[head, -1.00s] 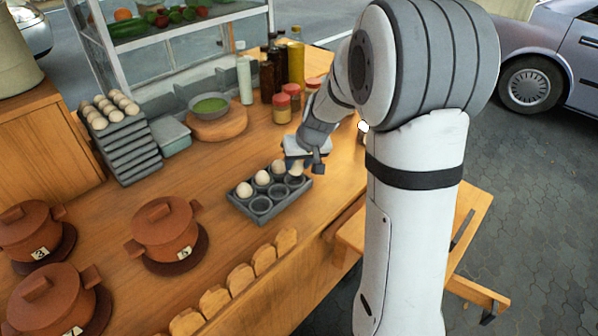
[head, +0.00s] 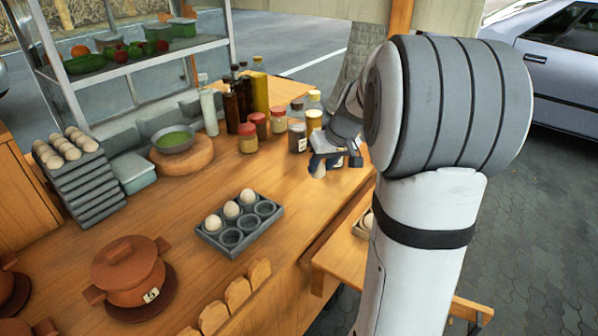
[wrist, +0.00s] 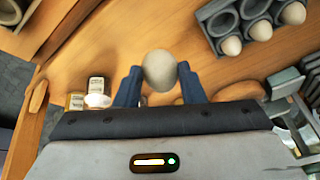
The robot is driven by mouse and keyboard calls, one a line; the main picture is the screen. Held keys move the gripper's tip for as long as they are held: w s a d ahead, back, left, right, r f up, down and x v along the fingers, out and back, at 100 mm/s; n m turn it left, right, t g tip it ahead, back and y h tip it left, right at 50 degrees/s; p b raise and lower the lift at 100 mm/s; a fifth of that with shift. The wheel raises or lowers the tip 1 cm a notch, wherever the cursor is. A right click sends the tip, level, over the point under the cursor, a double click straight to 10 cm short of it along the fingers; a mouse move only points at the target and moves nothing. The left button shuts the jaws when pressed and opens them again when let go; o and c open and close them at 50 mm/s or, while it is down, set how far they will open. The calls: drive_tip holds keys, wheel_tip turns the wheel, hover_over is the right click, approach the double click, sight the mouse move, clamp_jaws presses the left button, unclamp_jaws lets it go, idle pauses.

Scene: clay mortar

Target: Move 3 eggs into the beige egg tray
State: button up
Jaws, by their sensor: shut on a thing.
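My gripper (head: 326,164) is shut on a pale egg (wrist: 159,70) and holds it above the right part of the wooden counter. In the wrist view, the egg sits between my two blue fingertips (wrist: 159,80). The grey egg tray (head: 258,234) holds three eggs in its back row, such as the white egg (head: 231,209); its front cups are empty.
Jars and bottles, such as the red-lidded jar (head: 248,138), stand close behind and left of my gripper. A clay pot (head: 125,270), bread slices (head: 238,291) and a stacked egg rack (head: 88,190) are on the counter. The counter between grey tray and gripper is clear.

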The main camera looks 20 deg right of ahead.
drive_tip(key=s+d+f+b, duration=0.2)
drive_tip(key=d, duration=0.9)
drive_tip(key=s+d+f+b, duration=0.2)
drive_tip(key=s+d+f, duration=0.1)
drive_tip(key=d, duration=0.8)
drive_tip(key=shift+d+f+b, duration=0.25)
drive_tip(key=shift+b, duration=0.1)
drive_tip(key=shift+w+a, duration=0.1)
drive_tip(key=shift+w+a, duration=0.1)
drive_tip(key=shift+w, duration=0.15)
drive_tip(key=shift+f, duration=0.1)
drive_tip(key=shift+f+b, duration=0.8)
drive_tip(key=shift+f+b, duration=1.95)
drive_tip(key=shift+f, duration=0.55)
idle(0.5)
